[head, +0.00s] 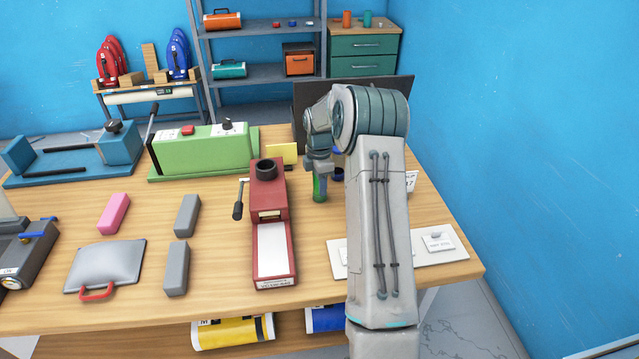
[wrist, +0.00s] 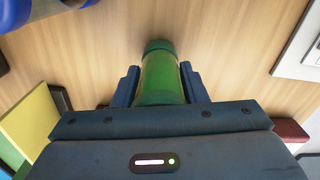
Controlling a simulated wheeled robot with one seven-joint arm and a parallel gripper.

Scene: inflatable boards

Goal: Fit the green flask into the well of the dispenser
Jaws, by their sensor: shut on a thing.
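The green flask (head: 319,188) is upright below my gripper in the head view, to the right of the dispenser. In the wrist view the flask (wrist: 160,80) sits between the two dark blue fingers of my gripper (wrist: 160,88), which is shut on it. I cannot tell whether the flask's base touches the table. The red dispenser (head: 268,213) stands on the table with a dark round well (head: 266,167) at its far end and a black lever on its left. The well looks empty. My arm hides part of the table right of the flask.
A yellow block (head: 286,153) stands behind the dispenser, near the green machine (head: 203,150). A dark panel (head: 385,90) rises behind my arm. White plates (head: 440,243) lie at the right. Grey blocks (head: 188,214) lie left.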

